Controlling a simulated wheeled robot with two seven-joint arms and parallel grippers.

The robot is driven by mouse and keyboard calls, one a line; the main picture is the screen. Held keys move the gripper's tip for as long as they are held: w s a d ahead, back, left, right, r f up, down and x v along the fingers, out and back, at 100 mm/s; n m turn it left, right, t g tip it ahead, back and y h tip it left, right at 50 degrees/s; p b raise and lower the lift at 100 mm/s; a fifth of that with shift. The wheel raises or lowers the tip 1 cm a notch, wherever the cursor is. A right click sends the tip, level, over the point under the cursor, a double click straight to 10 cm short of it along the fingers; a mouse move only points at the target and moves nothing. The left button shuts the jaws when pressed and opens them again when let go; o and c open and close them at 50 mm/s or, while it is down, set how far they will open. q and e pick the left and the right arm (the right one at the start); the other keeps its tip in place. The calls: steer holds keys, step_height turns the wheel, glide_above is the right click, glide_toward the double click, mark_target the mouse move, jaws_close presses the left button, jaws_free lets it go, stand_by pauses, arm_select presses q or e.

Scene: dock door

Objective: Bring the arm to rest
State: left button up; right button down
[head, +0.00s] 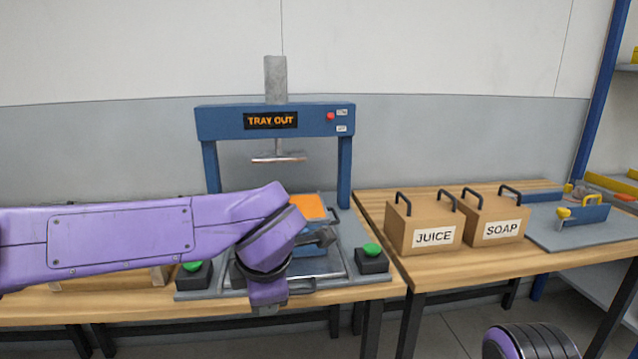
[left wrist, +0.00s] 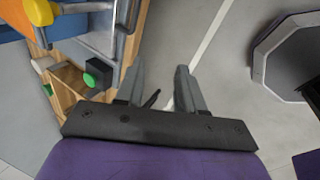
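My left arm comes in from the left in the head view and reaches across the front of the press. Its gripper (head: 267,306) points down by the table's front edge, with its fingers mostly hidden by the wrist. In the left wrist view the two grey fingers (left wrist: 158,74) stand apart with nothing between them, and floor shows behind. My right arm shows only as a rounded purple and black part at the bottom right of the head view; its gripper is out of view.
The blue press (head: 220,122) has a "TRAY OUT" sign. A green button (head: 372,250) and another (head: 193,266) flank the tray (head: 333,277), which holds an orange block (head: 308,205). JUICE (head: 433,237) and SOAP (head: 498,230) boxes stand on the right table. Floor in front is clear.

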arm_select(q)
steer(key=w+a+f+m+t+y+p, duration=0.1)
steer(key=w+a+f+t+y, duration=0.15)
steer(key=f, duration=0.35)
steer(key=w+a+f+m+t+y+p, duration=0.1)
steer(key=w+a+f, duration=0.15)
steer(key=f, duration=0.35)
steer(key=s+a+f+m+h+p, duration=0.1)
steer(key=s+a+f+m, duration=0.15)
steer(key=f, duration=0.35)
steer(key=s+a+f+m+p, duration=0.1)
steer(key=s+f+m, duration=0.15)
steer(key=f, duration=0.35)
steer(key=s+a+f+m+g+p, duration=0.1)
steer(key=s+a+f, duration=0.3)
steer(key=s, duration=0.5)
steer(key=s+a+f+m+g+p, duration=0.1)
steer(key=s+a+f+m, duration=0.3)
steer(key=s, duration=0.5)
steer(key=s+a+f+m+g+p, duration=0.1)
steer(key=s+a+f+m+g, duration=0.1)
steer(key=s+a+f, duration=0.3)
steer(key=s+g, duration=0.1)
steer(key=s, duration=0.3)
steer(key=shift+s+f+m+p, duration=0.2)
steer(key=shift+s+m+p, duration=0.1)
steer(key=shift+s+p, duration=0.1)
steer(key=shift+w+a+g+h, duration=0.1)
steer(key=shift+g+h, duration=0.15)
